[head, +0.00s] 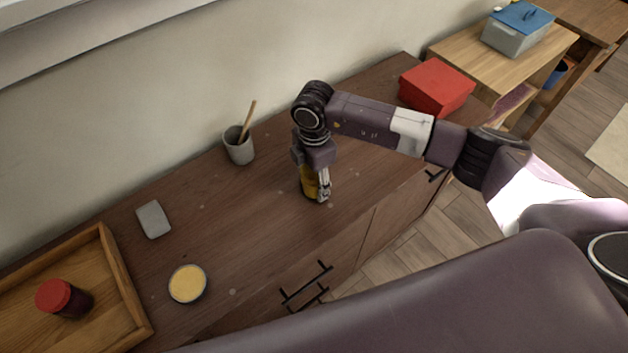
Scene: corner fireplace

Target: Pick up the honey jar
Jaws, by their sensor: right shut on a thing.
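The honey jar (308,184) is a small amber-yellow jar standing at the middle of the dark wooden cabinet top, in the head view. My right gripper (323,190) points down over it and is shut on it. The gripper and wrist hide the jar's top and right side. The jar looks upright; I cannot tell whether its base touches the wood. My left gripper is not in view.
A grey cup (238,150) with a wooden stick stands behind left. A grey block (153,220), a yellow-topped round dish (188,284) and a wooden tray (128,295) with a red-lidded jar (62,298) lie left. A red box (436,86) stands right.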

